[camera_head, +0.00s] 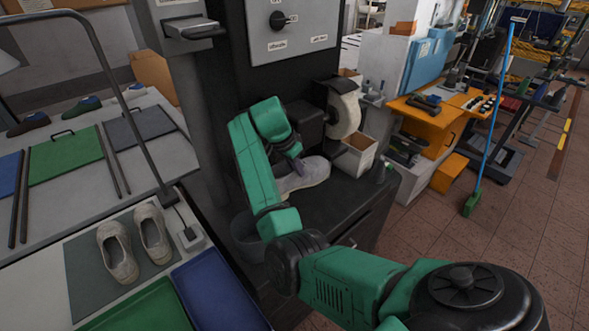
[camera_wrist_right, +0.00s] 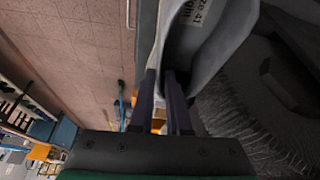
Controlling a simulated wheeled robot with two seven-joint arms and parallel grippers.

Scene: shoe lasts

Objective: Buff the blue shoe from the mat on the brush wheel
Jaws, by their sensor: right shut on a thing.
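My right gripper (camera_head: 297,168) is shut on a pale grey shoe (camera_head: 305,178) over the black machine bench; the shoe does not look clearly blue. In the right wrist view the fingers (camera_wrist_right: 162,76) pinch the shoe's upper edge (camera_wrist_right: 218,70), and a size label shows inside. Dark bristles (camera_wrist_right: 238,112) are close to the shoe there; I cannot tell if they touch. In the head view a dark block (camera_head: 303,124) and a pale wheel (camera_head: 344,112) sit behind the shoe. A grey mat (camera_head: 85,285) holds two beige-grey shoes (camera_head: 135,245). My left gripper is out of view.
A blue tray (camera_head: 222,290) and a green tray (camera_head: 150,310) lie near the mat. A white box (camera_head: 356,156) stands right of the held shoe. A control panel (camera_head: 292,28) rises behind. A curved grey bar (camera_head: 118,95) crosses the left side.

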